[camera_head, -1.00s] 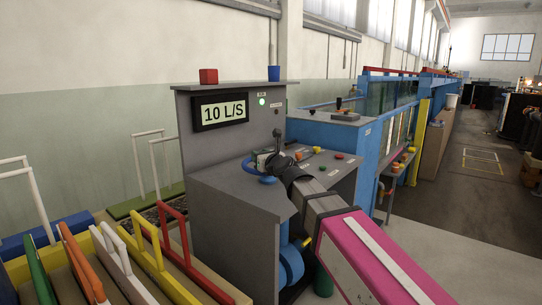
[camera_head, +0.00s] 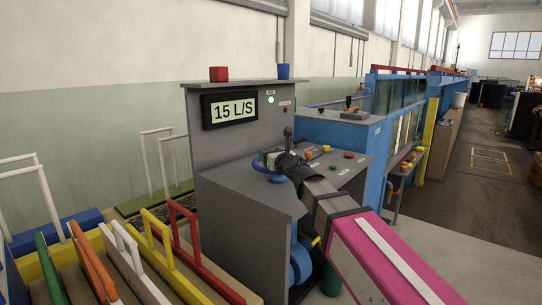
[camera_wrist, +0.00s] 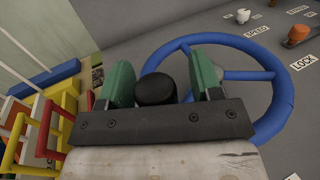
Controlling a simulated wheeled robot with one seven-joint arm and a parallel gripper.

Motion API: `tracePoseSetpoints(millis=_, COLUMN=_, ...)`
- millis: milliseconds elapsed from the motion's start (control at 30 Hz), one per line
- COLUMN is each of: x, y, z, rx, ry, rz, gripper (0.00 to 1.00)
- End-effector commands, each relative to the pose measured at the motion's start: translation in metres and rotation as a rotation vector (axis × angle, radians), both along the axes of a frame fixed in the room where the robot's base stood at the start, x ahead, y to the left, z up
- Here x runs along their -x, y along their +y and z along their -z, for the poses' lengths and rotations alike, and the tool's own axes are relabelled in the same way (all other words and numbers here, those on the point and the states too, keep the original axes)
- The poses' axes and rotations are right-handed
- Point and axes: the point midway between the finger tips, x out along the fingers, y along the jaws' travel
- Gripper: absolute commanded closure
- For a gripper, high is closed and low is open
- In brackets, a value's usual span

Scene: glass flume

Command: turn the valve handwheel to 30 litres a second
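The blue valve handwheel (camera_wrist: 283,100) lies on the grey console, with its rim and spokes clear in the wrist view. In the head view only part of the handwheel (camera_head: 278,179) shows beside my arm. The display (camera_head: 229,109) reads 15 L/S. My gripper (camera_wrist: 160,75) is at the left part of the rim, its green fingers either side of a black knob (camera_wrist: 155,89). The knob is close to the left finger, and a narrow gap seems to show on the right. I cannot tell whether both fingers press on it.
A red block (camera_head: 219,74) and blue cup (camera_head: 283,71) stand on the console top.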

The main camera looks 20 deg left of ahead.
Motion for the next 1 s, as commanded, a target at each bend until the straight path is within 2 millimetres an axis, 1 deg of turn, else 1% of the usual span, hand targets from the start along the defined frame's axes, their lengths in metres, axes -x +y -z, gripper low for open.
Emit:
tracePoseSetpoints(millis=167, x=0.002, y=-0.002, z=0.000, rx=0.000, ry=0.000, rz=0.000, gripper=0.41)
tracePoseSetpoints(millis=267, x=0.007, y=-0.008, z=0.000, rx=0.000, ry=0.000, rz=0.000, gripper=0.41)
tracePoseSetpoints(millis=467, x=0.025, y=-0.031, z=0.000, rx=0.000, ry=0.000, rz=-0.001, gripper=0.41)
tracePoseSetpoints(millis=700, x=0.054, y=-0.067, z=0.001, rx=-0.001, ry=-0.001, rz=0.001, gripper=0.41)
tracePoseSetpoints(millis=800, x=0.062, y=-0.078, z=0.001, rx=0.000, ry=0.000, rz=0.001, gripper=0.41)
tracePoseSetpoints(millis=900, x=0.066, y=-0.084, z=0.001, rx=0.000, ry=0.000, rz=0.001, gripper=0.41)
tracePoseSetpoints(millis=1000, x=0.067, y=-0.086, z=0.001, rx=0.000, ry=0.000, rz=0.000, gripper=0.41)
